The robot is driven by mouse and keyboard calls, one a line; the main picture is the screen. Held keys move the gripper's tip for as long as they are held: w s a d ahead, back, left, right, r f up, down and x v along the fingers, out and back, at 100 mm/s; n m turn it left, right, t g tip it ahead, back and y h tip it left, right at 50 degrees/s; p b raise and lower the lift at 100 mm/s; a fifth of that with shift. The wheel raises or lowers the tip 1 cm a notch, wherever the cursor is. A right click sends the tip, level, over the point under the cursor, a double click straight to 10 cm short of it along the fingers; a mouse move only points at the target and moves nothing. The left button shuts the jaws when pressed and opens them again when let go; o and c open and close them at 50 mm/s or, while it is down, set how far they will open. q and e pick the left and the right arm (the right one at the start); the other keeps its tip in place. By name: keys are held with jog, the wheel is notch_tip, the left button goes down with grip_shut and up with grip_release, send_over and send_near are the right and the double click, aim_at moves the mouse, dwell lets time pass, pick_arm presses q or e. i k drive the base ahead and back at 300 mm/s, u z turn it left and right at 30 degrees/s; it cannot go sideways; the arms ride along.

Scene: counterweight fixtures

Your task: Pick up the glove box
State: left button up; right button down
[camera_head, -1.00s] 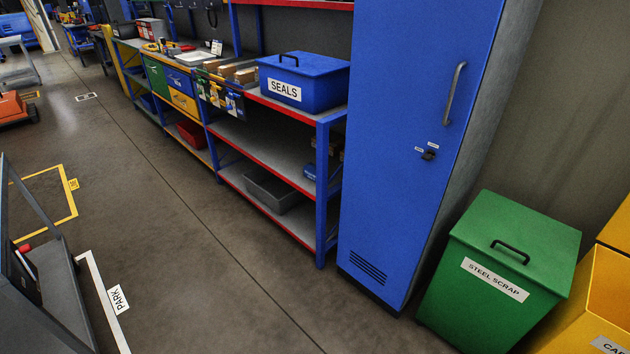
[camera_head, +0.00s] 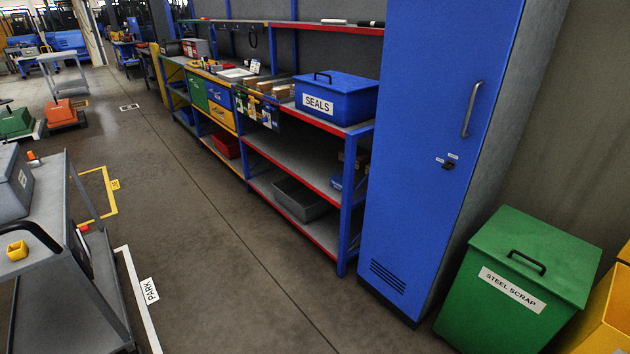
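I see no box that I can identify as the glove box. A small red and grey box (camera_head: 195,47) stands on the far end of the bench, too small to read. A blue lidded box (camera_head: 336,97) with a black handle is labelled SEALS and sits on the near end of the shelf unit. Neither of my grippers is in view.
A tall blue cabinet (camera_head: 430,150) stands right of the shelf unit (camera_head: 300,165). A green STEEL SCRAP bin (camera_head: 520,275) is at lower right. A grey cart (camera_head: 65,235) is at left, beside a PARK floor marking (camera_head: 150,290). The aisle floor (camera_head: 215,270) is clear.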

aim_at(336, 180)
jog(key=u, duration=0.7)
jog(key=i, duration=2.6)
jog(key=z, duration=1.45)
jog(key=i, duration=0.9)
jog(key=z, duration=0.9)
